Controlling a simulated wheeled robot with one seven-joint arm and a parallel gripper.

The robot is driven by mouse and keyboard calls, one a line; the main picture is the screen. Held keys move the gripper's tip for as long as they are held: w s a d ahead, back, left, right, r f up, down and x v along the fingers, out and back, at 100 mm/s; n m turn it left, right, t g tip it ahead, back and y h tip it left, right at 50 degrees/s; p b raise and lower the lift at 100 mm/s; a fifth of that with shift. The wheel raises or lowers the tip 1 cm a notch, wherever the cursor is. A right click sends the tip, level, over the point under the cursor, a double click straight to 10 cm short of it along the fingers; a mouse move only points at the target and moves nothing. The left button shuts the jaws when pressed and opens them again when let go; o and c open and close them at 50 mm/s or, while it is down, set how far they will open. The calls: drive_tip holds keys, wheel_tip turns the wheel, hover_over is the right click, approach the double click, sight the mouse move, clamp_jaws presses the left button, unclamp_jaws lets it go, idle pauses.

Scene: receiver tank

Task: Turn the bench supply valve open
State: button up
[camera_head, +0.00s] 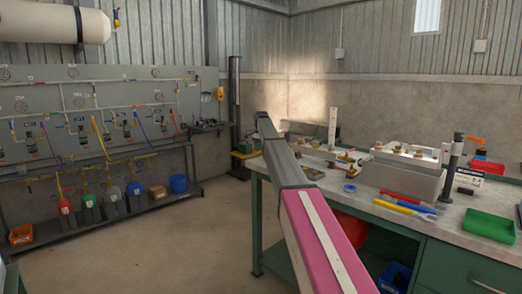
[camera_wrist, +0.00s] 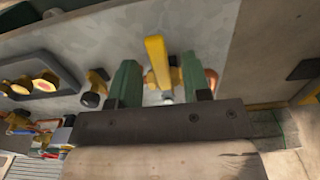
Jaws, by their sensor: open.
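A yellow lever handle (camera_wrist: 156,62), which looks like the bench supply valve, shows in the wrist view on a brass body, with a pale round end (camera_wrist: 167,97) below it. My gripper (camera_wrist: 161,84) is open, with one green finger on each side of the handle. The handle stands between the fingers with gaps on both sides, and I cannot tell how deep it sits. A copper-coloured part shows behind the right finger. In the head view my pink and grey arm reaches away beside the bench; my gripper and this valve cannot be made out there.
The workbench (camera_head: 262,170) at right holds a grey tub (camera_head: 402,181), a green tray (camera_head: 489,226), and red, yellow and blue tools. A gauge panel (camera_head: 100,95) lines the left wall. The middle floor (camera_head: 200,235) is clear. A black knob (camera_wrist: 91,99) is left of my gripper.

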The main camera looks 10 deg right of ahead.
clamp_jaws()
